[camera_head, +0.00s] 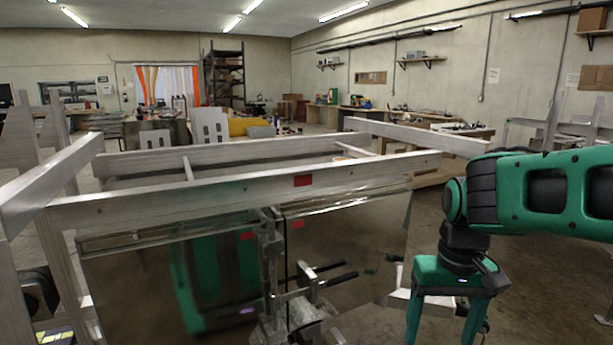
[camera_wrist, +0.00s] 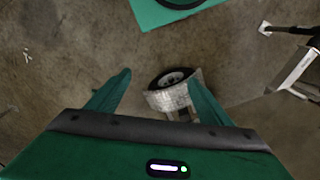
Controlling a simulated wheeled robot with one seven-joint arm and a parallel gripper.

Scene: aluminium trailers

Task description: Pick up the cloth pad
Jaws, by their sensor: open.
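I cannot make out a cloth pad for certain in either view. A small yellow and dark patterned patch (camera_head: 50,337) shows at the bottom left of the head view, too cut off to tell what it is. My gripper (camera_head: 445,325) hangs pointing down at the right, beside the trailer (camera_head: 240,186). In the wrist view my gripper (camera_wrist: 161,76) has its two green fingers spread wide, with nothing held between them. A wheel (camera_wrist: 172,79) under a silvery, patterned fender shows below, partly behind the right finger.
The trailer's metal rails and upright panel fill the front and left. A clamp with black handles (camera_head: 335,280) sits at the panel's middle. A metal frame part (camera_wrist: 296,68) is at the wrist view's right. Workbenches stand far back.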

